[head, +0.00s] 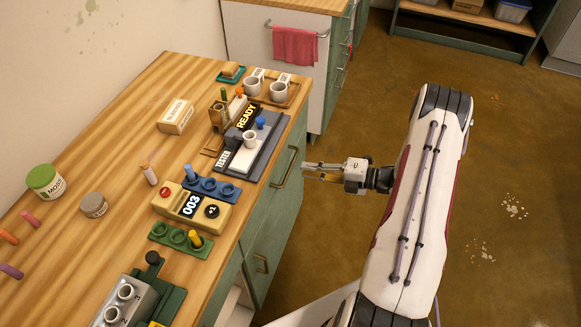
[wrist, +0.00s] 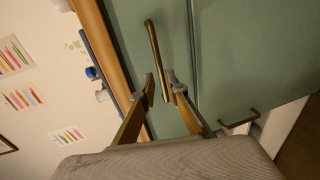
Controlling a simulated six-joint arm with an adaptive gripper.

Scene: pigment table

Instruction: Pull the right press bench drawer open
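The press bench (head: 120,110) has a wooden top and green drawer fronts facing right in the head view. The far drawer front (head: 268,205) carries a long bronze handle (head: 287,167) and looks flush with the bench. In the wrist view the same handle (wrist: 153,45) runs up from between the fingertips against the green front (wrist: 130,30). My gripper (head: 306,171) points at this handle from the right and looks a little apart from it. In the wrist view my gripper (wrist: 161,90) is open, fingers either side of the handle's line. Contact cannot be told.
A second handle (head: 262,262) sits on a nearer green front, with a pale surface beside it. It also shows in the wrist view (wrist: 240,118). The bench top holds a counter box (head: 193,207), trays and cups. Open floor (head: 510,180) lies to the right.

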